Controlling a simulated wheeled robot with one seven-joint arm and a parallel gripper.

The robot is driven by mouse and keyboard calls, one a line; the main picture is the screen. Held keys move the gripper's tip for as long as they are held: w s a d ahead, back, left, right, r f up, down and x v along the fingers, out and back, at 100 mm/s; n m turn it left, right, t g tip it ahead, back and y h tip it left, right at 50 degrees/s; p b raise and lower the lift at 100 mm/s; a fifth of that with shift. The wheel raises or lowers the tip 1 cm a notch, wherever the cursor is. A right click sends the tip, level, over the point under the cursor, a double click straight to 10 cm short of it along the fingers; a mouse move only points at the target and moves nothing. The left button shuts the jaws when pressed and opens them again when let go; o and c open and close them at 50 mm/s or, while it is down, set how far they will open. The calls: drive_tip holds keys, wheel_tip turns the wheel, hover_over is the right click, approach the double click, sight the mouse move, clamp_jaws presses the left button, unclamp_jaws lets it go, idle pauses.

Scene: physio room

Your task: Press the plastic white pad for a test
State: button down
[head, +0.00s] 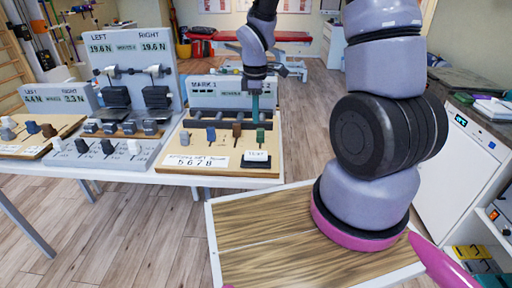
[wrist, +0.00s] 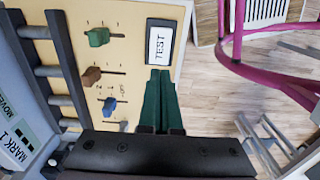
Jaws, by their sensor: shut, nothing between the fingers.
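The white pad marked TEST (head: 256,155) sits in a dark frame at the front right corner of a cream panel on the table. In the wrist view the pad (wrist: 160,45) lies just beyond my fingertips. My gripper (head: 254,118) points down above the panel, behind the pad in the head view. Its green fingers (wrist: 160,73) are closed together and hold nothing. The fingertips look apart from the pad, but their exact height is unclear.
Beside the pad are slider knobs: green (wrist: 96,37), brown (wrist: 91,76) and blue (wrist: 109,107). Dark rollers and the MARK 1 display (head: 218,93) stand behind. More weighing panels with knobs fill the table's left.

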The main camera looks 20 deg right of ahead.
sight(256, 154)
wheel_tip(256, 154, down, 12)
drive_tip(key=shift+f, duration=0.25)
idle(0.3)
drive_tip(key=shift+f, duration=0.1)
drive_tip(key=shift+s+f, duration=0.2)
drive_tip(key=shift+f, duration=0.9)
drive_tip(key=shift+w+r, duration=0.1)
drive_tip(key=shift+r, duration=0.2)
wheel_tip(256, 154, up, 14)
drive_tip(key=shift+w, duration=0.15)
